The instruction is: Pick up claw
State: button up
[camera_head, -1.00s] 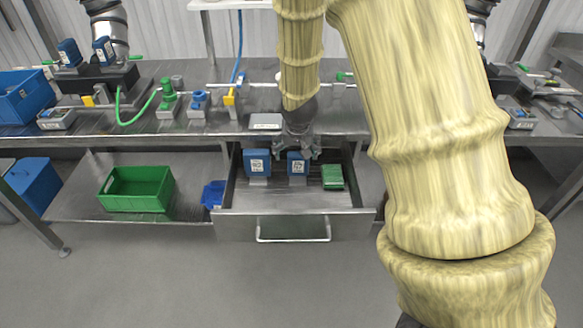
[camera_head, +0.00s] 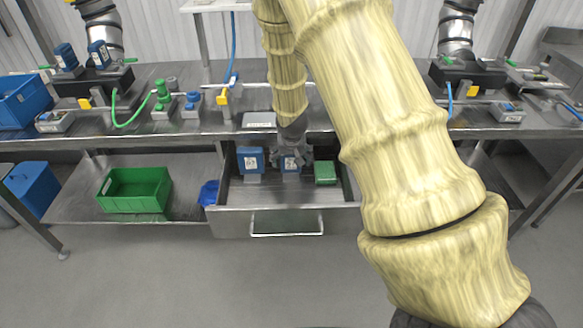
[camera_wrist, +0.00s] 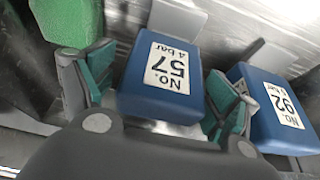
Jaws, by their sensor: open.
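My gripper (camera_head: 292,156) is open and reaches down into the open drawer (camera_head: 265,222). In the wrist view its two teal-padded fingers (camera_wrist: 160,88) stand on either side of a blue block (camera_wrist: 160,96) labelled No. 57, 4 bar. The same block (camera_head: 290,166) is partly hidden by my gripper in the head view. A second blue block (camera_head: 250,160), labelled No. 92 in the wrist view (camera_wrist: 272,110), stands to its left. A green block (camera_head: 325,172) lies to its right. I cannot tell from the pictures which piece is called the claw.
The steel table edge (camera_head: 180,133) runs just above and behind the drawer. A green crate (camera_head: 135,190) and a small blue bin (camera_head: 209,193) sit on the lower shelf at left. Valves, hoses and fittings stand on the tabletop. The floor before the drawer is clear.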

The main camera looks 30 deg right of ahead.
jog(key=shift+w+f, duration=0.15)
jog(key=shift+f, duration=0.15)
jog(key=c, duration=1.5)
jog(key=shift+r, duration=0.2)
